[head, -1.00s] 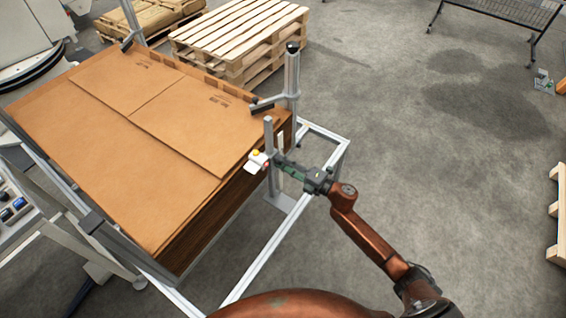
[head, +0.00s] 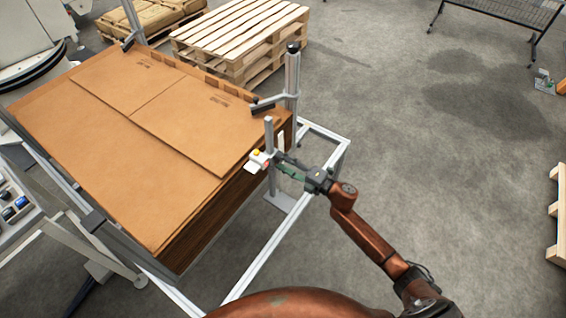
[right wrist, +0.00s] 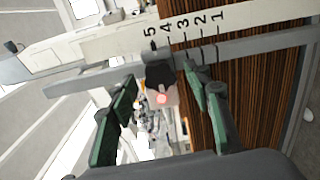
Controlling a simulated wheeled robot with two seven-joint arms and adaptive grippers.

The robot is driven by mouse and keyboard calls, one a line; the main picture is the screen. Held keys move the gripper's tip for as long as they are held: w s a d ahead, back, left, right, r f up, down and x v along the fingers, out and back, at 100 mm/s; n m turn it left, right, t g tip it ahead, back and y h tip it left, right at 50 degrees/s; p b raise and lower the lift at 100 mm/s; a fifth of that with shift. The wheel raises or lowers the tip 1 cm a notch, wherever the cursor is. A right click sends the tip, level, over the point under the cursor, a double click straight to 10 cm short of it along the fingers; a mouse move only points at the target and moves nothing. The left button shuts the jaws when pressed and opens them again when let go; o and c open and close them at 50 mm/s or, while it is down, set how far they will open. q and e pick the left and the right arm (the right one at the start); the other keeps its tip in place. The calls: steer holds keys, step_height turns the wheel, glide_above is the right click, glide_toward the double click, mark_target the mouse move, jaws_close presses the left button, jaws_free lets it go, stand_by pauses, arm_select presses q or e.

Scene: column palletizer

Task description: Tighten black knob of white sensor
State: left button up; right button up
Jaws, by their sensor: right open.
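My right gripper (head: 277,164) has dark fingers with green pads. It is open, with its fingers apart on either side of the knob, and I cannot tell whether they touch it. My left gripper is out of view.
A numbered white scale (right wrist: 215,25) runs along a grey rail behind the knob. The cardboard stack (head: 130,110) fills the left, inside a metal frame (head: 335,150). A thin post (head: 268,135) stands close to the gripper.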

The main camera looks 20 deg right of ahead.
steer(key=shift+s+d, duration=0.1)
steer(key=shift+s, duration=0.1)
steer(key=v, duration=1.1)
steer(key=shift+s+d, duration=0.2)
steer(key=shift+f, duration=0.1)
